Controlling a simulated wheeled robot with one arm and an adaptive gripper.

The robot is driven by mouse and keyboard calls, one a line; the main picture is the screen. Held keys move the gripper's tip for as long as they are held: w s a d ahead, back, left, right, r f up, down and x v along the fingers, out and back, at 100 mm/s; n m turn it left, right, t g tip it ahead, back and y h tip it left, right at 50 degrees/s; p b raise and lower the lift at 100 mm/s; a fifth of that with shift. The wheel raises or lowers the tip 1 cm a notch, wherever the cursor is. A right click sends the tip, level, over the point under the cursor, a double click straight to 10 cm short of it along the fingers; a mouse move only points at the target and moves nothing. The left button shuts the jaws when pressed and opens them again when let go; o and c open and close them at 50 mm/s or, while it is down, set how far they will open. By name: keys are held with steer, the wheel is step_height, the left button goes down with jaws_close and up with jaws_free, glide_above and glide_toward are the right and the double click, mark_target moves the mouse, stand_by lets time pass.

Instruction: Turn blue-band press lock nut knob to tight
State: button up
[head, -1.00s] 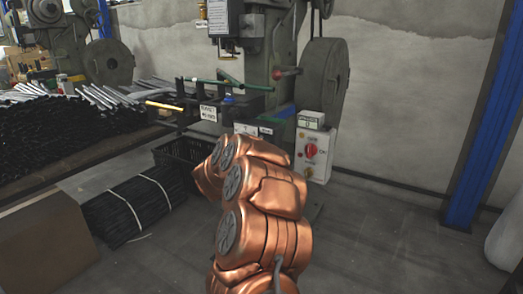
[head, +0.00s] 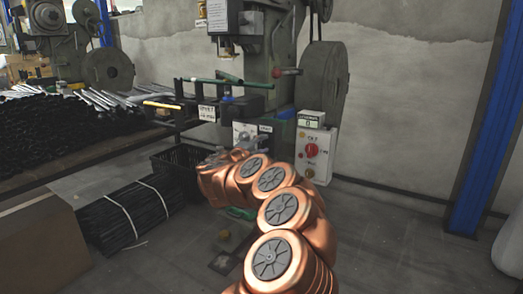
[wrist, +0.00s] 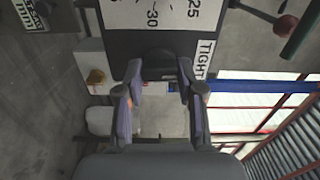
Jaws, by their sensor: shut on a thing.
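The dark lock nut knob (wrist: 160,62) sits at the lower edge of a white dial plate (wrist: 160,14) marked 25 and 30 in the wrist view. A TIGHT label (wrist: 205,58) is to its right. My gripper (wrist: 159,78) has one finger on each side of the knob and is shut on it. In the head view the press (head: 262,60) stands behind my copper arm, with the white plate (head: 244,131) at its front.
A control box (head: 315,150) with a red knob is right of my arm. A black crate (head: 178,160) and a strapped bundle of dark rods (head: 130,215) are to the left. A cardboard box (head: 40,240) is at the lower left.

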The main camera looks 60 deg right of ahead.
steer(key=shift+s+m, duration=0.1)
steer(key=shift+m, duration=0.4)
steer(key=o, duration=1.2)
steer(key=shift+c, duration=0.2)
steer(key=shift+a, duration=0.15)
steer(key=a, duration=1.1)
steer(key=shift+s+a, duration=0.25)
steer(key=shift+a, duration=0.1)
